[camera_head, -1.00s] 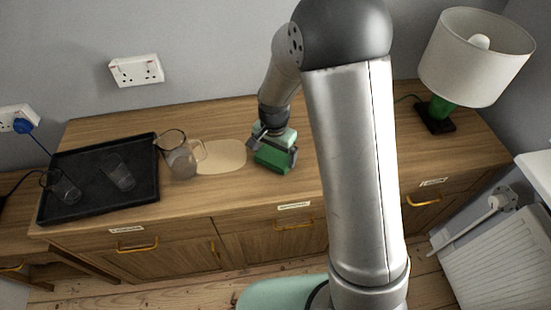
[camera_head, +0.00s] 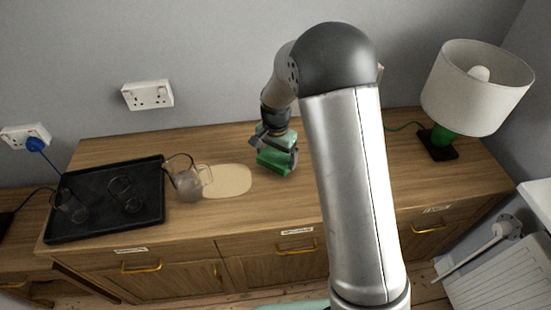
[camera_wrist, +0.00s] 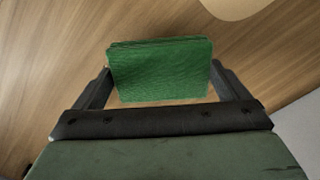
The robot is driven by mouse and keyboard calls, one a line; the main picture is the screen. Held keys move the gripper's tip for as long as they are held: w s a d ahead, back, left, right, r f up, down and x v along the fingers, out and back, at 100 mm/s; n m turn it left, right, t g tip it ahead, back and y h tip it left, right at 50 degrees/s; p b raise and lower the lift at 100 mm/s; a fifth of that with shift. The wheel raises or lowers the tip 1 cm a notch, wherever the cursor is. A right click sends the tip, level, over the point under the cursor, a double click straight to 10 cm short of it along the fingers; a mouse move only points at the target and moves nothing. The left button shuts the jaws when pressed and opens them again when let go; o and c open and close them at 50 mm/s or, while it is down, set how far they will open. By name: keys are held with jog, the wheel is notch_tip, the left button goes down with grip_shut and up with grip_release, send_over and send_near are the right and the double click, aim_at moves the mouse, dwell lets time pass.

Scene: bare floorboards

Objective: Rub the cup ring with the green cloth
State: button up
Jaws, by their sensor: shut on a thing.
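My gripper (camera_head: 275,146) is shut on the folded green cloth (camera_head: 276,161) above the wooden sideboard. In the wrist view the green cloth (camera_wrist: 160,70) sits between the two dark fingers. The cup ring (camera_head: 228,180) is a pale, tan rounded patch on the sideboard top, left of the cloth and apart from it in the picture. Its edge also shows at the top right of the wrist view (camera_wrist: 232,6). I cannot tell whether the cloth touches the wood.
A glass jug (camera_head: 187,184) stands at the patch's left edge. A black tray (camera_head: 95,214) with glasses is farther left. A lamp (camera_head: 474,90) with a green base stands at the right.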

jog(key=shift+r+p, duration=1.25)
jog(key=shift+r, duration=1.15)
jog(key=shift+b, duration=0.35)
